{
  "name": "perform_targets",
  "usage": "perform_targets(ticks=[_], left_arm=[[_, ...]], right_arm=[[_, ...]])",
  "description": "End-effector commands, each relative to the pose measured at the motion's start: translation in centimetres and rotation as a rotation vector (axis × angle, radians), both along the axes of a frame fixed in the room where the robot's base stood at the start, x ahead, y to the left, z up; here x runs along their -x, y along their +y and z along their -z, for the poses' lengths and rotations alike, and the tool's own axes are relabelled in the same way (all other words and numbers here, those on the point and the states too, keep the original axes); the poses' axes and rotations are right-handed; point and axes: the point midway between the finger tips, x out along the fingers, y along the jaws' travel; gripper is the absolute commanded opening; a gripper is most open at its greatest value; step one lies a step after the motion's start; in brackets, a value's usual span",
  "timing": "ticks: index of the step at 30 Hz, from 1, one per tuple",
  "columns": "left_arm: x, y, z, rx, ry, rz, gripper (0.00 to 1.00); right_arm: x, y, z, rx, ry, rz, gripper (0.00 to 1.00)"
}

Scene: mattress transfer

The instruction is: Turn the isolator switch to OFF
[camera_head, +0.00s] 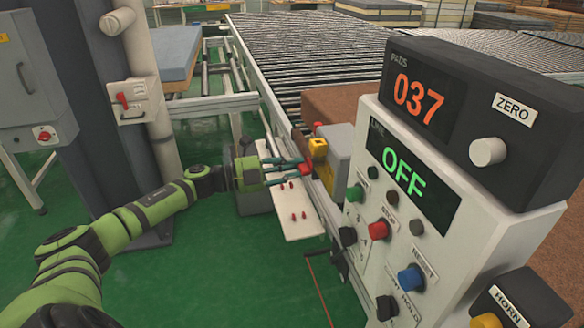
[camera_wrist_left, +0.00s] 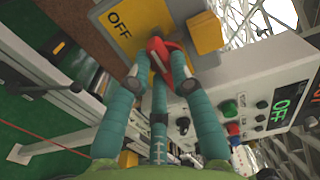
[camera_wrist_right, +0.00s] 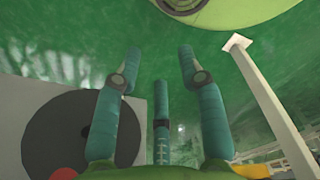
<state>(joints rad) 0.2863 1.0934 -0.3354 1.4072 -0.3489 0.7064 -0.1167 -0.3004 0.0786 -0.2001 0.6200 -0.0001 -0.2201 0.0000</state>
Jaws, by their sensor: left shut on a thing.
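The isolator switch is a red handle (camera_wrist_left: 178,66) on a yellow plate (camera_wrist_left: 143,15) marked OFF, fixed to a grey box (camera_head: 340,152) beside the conveyor. In the head view the red handle (camera_head: 306,168) sits at the fingertips of my left gripper (camera_head: 302,168). The left wrist view shows my left gripper (camera_wrist_left: 161,77) shut on the handle, with a finger on each side. The fingers partly hide the handle, and I cannot tell its exact angle. My right gripper (camera_wrist_right: 158,52) is open and empty in the right wrist view, over the green floor.
The control panel (camera_head: 460,250), with buttons and a green OFF display (camera_head: 404,172), stands close on the right. A roller conveyor (camera_head: 310,50) runs behind. A column box with a red switch (camera_head: 122,100) is at the left. Green floor (camera_head: 230,270) is clear in front.

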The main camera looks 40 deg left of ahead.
Motion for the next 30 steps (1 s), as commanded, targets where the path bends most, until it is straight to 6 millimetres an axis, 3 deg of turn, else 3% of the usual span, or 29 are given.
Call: perform_targets(ticks=[2, 3, 4, 17, 30], left_arm=[[0.0, -0.1, 0.1, 0.004, 0.003, 0.002, 0.00], [0.0, -0.1, 0.1, 0.003, 0.003, 0.002, 0.38], [0.0, -0.1, 0.1, 0.003, 0.003, 0.002, 0.46], [0.4, 0.3, 0.1, -0.001, 0.002, -0.001, 0.46], [5.2, 4.3, 0.3, 0.000, 0.008, 0.000, 0.46]], right_arm=[[0.0, 0.0, 0.0, 0.000, 0.000, 0.000, 0.40], [0.0, 0.0, 0.0, 0.000, 0.000, 0.000, 0.40], [0.0, 0.0, 0.0, 0.000, 0.000, 0.000, 0.40], [-0.1, -0.3, 0.0, 0.004, -0.001, -0.002, 0.40], [0.0, -0.1, 0.0, 0.001, 0.000, 0.000, 0.40]])
